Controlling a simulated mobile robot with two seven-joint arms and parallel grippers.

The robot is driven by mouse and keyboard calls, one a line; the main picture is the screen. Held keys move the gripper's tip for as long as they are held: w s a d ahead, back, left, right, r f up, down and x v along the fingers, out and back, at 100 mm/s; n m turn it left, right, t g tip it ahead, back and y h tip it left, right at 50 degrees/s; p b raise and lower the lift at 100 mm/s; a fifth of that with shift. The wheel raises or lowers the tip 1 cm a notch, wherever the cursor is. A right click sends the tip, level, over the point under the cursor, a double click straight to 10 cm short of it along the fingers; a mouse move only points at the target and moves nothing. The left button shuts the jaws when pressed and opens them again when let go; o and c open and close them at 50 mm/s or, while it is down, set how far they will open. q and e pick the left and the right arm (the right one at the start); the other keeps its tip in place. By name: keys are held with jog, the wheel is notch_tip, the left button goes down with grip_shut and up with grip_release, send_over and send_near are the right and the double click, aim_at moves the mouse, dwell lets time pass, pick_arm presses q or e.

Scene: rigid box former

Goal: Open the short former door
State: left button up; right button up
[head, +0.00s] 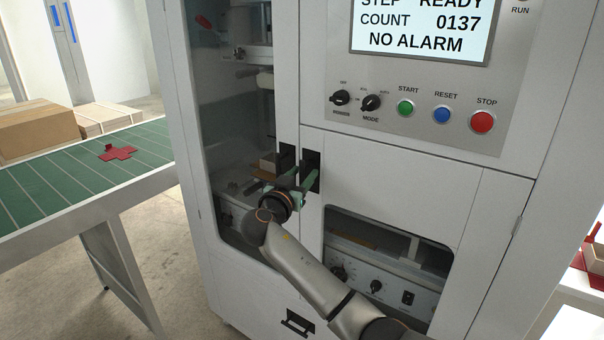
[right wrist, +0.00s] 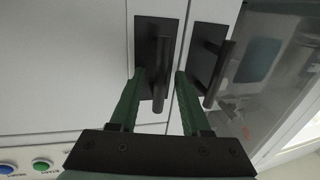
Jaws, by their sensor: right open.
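The short former door (head: 410,180) is the white panel with a low window, right of the tall glass door. It looks shut, flush with the machine front. Its dark bar handle (head: 312,160) is at its upper left; it also shows in the right wrist view (right wrist: 160,75). My right gripper (head: 300,178) is open at this handle, with its green fingers on either side of the bar in the right wrist view (right wrist: 157,82). A gap shows on both sides of the bar. My left gripper is not in view.
The tall door's handle (head: 287,158) stands close beside, just outside one finger. The control panel (head: 430,110) with knobs and buttons is above the short door. A green conveyor (head: 60,185) with a red cross-shaped blank (head: 118,153) is at left. A white table (head: 570,325) is at right.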

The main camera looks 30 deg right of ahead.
grip_shut()
dwell(0.3)
dwell(1.1)
